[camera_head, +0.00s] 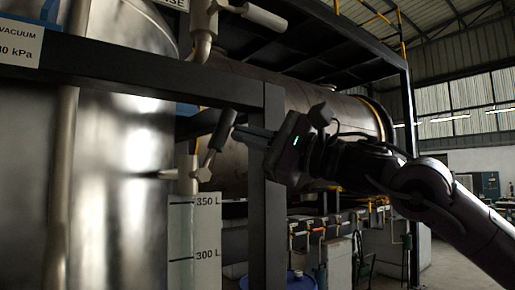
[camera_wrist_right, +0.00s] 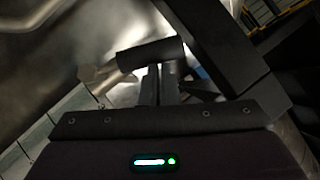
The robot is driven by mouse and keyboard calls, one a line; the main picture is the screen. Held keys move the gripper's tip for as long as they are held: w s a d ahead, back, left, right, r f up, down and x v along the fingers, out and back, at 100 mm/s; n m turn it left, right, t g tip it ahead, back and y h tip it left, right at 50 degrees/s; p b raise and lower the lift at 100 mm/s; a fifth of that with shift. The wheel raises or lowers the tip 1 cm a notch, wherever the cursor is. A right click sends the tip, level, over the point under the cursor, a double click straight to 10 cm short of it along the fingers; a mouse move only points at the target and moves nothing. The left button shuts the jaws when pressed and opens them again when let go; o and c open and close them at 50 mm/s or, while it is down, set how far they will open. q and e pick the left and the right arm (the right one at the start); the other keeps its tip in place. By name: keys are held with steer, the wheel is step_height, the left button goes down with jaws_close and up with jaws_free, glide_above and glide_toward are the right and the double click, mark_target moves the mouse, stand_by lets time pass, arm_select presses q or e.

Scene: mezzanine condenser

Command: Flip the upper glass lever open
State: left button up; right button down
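The upper glass lever (camera_head: 221,130) has a dark cylindrical grip on a metal stem. It tilts up and to the right from a pale valve body (camera_head: 187,174) above the sight glass (camera_head: 181,232). My right gripper (camera_head: 242,132) comes in from the right, its fingers pointing left at the grip. In the right wrist view, the lever's grip (camera_wrist_right: 150,54) lies across, just beyond the tips of my right gripper (camera_wrist_right: 161,72). The fingers are close together with nothing seen between them. I cannot tell whether they touch the grip. My left gripper is in neither view.
A dark frame post (camera_head: 267,205) stands beside the sight glass, under a dark horizontal beam (camera_head: 130,78). A large metal tank (camera_head: 120,170) fills the left. Another lever (camera_head: 262,17) sits at the top. A volume scale (camera_head: 207,240) stands by the sight glass.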

mark_target(224, 121)
steer(key=shift+s+a+r+n+g, duration=0.5)
steer(key=shift+s+a+r+n, duration=0.1)
steer(key=shift+s+a+r, duration=0.25)
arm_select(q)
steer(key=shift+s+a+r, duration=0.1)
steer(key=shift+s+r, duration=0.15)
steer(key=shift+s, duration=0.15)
arm_select(e)
steer(key=shift+a, duration=0.2)
steer(key=shift+s+a+r, duration=0.1)
steer(key=shift+a+r, duration=0.05)
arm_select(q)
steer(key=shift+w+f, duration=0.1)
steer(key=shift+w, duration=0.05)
